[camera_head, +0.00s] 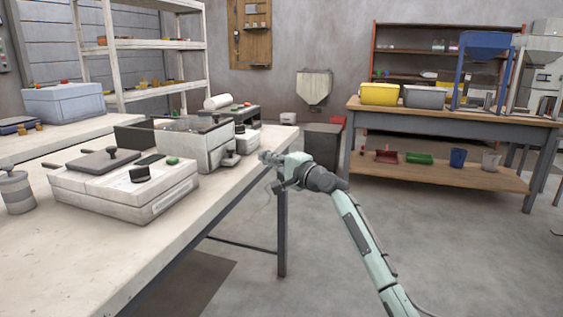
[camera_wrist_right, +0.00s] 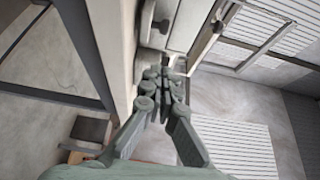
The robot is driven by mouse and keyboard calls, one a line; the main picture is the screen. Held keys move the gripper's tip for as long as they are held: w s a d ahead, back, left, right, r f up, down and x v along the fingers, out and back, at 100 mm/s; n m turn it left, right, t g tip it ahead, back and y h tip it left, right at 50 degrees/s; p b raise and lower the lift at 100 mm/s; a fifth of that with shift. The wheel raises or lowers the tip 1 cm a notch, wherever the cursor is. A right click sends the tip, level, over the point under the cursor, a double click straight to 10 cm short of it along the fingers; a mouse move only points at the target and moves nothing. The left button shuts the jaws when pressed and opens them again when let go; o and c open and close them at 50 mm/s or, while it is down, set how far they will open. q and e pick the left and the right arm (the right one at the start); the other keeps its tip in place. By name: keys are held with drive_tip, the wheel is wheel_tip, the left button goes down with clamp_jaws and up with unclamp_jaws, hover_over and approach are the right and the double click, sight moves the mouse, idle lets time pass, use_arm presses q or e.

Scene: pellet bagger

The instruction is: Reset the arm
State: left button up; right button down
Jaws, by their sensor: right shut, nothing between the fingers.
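My right arm comes in from the lower right in the head view. Its gripper (camera_head: 268,158) is at the right edge of the pale workbench (camera_head: 225,188), close to the grey box-shaped machine (camera_head: 207,150). In the right wrist view the fingers of the right gripper (camera_wrist_right: 164,76) are together, with nothing between them. The bench edge (camera_wrist_right: 120,60) runs just left of the fingers there. I cannot tell whether the gripper touches the bench or the machine. My left gripper is not in view.
A white machine with black knobs (camera_head: 125,190) and a grey canister (camera_head: 16,192) stand on the bench. A wooden table (camera_head: 450,113) with yellow (camera_head: 380,94) and grey bins (camera_head: 424,96) stands at the back right. The floor (camera_head: 330,240) between is clear.

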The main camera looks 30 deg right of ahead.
drive_tip(key=shift+s+d, duration=0.25)
drive_tip(key=shift+s, duration=0.85)
drive_tip(key=shift+s+d, duration=0.25)
drive_tip(key=shift+s, duration=0.85)
